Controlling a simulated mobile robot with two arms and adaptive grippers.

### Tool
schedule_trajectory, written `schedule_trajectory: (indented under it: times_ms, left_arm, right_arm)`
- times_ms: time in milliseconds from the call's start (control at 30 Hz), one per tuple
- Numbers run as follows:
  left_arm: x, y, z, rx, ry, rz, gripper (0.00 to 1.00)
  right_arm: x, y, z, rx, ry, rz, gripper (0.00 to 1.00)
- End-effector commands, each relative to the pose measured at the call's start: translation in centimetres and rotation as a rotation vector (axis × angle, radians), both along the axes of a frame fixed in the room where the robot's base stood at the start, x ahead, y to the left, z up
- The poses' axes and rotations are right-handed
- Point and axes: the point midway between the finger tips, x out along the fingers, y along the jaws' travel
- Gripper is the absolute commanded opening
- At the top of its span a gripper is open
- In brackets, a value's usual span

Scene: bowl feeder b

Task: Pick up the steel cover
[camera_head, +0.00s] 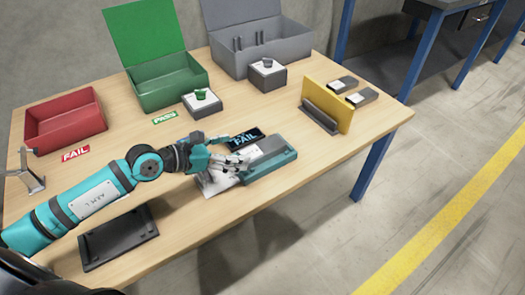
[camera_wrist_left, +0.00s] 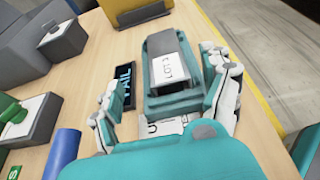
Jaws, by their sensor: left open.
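A grey metallic piece with a white lettered face (camera_head: 268,147), which looks like the steel cover, sits in a teal fixture (camera_head: 272,168) near the table's front edge. The piece also shows in the left wrist view (camera_wrist_left: 171,65), on the teal fixture (camera_wrist_left: 172,104). My left gripper (camera_head: 238,163) is open at the fixture's left end. In the left wrist view my left gripper (camera_wrist_left: 165,85) has its fingers spread on either side of the fixture, with nothing visibly held. I cannot tell whether a finger touches it. My right gripper is out of view.
A dark FAIL display (camera_head: 245,137) lies just behind the fixture. A white printed sheet (camera_head: 212,184) lies under my gripper. A yellow upright plate (camera_head: 331,103) stands right. Red (camera_head: 65,118), green (camera_head: 168,82) and grey (camera_head: 262,45) boxes stand behind. A black tray (camera_head: 118,238) lies front left.

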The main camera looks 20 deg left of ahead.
Motion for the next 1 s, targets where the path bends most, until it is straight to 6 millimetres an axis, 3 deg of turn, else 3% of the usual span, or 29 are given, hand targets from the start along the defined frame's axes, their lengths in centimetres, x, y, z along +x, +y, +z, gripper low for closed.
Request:
schedule_trajectory:
  times_ms: [100,267,633,967,1000]
  left_arm:
    - [1.6,-1.2,-0.8,-0.004,-0.002,0.001,0.81]
    - [2.5,-2.0,-1.3,0.000,0.000,0.000,0.81]
    - [5.3,-5.1,-3.0,-0.002,0.001,0.000,0.81]
    - [5.8,-5.5,-3.3,0.000,0.001,-0.001,0.81]
    - [5.8,-5.5,-3.3,0.000,0.001,-0.001,0.77]
  right_arm:
    - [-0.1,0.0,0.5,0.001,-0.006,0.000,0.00]
    - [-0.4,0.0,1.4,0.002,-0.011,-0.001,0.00]
    - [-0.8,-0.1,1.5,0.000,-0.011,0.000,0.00]
    - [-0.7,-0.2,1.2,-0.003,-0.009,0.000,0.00]
    - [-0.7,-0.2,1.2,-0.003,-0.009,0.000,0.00]
